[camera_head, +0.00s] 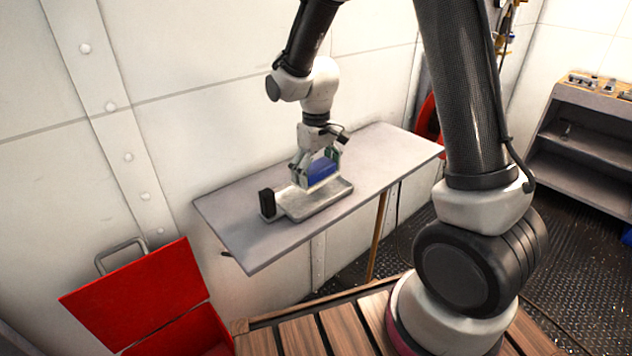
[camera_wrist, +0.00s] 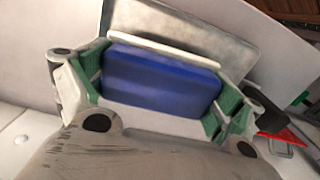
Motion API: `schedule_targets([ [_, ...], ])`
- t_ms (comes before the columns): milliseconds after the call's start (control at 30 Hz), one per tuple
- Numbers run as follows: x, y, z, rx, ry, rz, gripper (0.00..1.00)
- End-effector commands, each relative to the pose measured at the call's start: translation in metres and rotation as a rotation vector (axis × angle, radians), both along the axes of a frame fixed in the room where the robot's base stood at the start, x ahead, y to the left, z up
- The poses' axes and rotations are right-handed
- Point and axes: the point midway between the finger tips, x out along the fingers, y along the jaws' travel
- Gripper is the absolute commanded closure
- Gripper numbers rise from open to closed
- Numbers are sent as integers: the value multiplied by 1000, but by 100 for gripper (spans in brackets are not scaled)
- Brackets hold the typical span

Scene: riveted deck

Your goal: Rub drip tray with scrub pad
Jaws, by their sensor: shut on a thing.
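My gripper (camera_head: 318,168) is shut on the scrub pad (camera_head: 322,172), a blue block with a pale layer along one edge. In the wrist view the blue pad (camera_wrist: 162,80) sits between the green-lined fingers of my gripper (camera_wrist: 160,88). The drip tray (camera_head: 318,205) is a shallow grey metal tray on the wall table. The pad is over the tray's far part; I cannot tell whether it touches the tray. The tray also shows beyond the pad in the wrist view (camera_wrist: 190,32). The pad's underside is hidden.
The grey table (camera_head: 380,150) is clear to the right of the tray. A small black block (camera_head: 266,202) stands at the tray's left end. An open red box (camera_head: 140,295) is at lower left. A shelf unit (camera_head: 590,140) stands at far right.

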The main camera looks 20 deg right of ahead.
Motion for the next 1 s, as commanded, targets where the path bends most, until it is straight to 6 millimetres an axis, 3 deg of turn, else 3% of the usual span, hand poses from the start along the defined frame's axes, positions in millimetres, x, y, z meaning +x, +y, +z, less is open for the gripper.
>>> schedule_targets([
  [500,5,-2,45,1,-3,-4,45],
  [1000,5,-3,48,0,-1,-4,45],
])
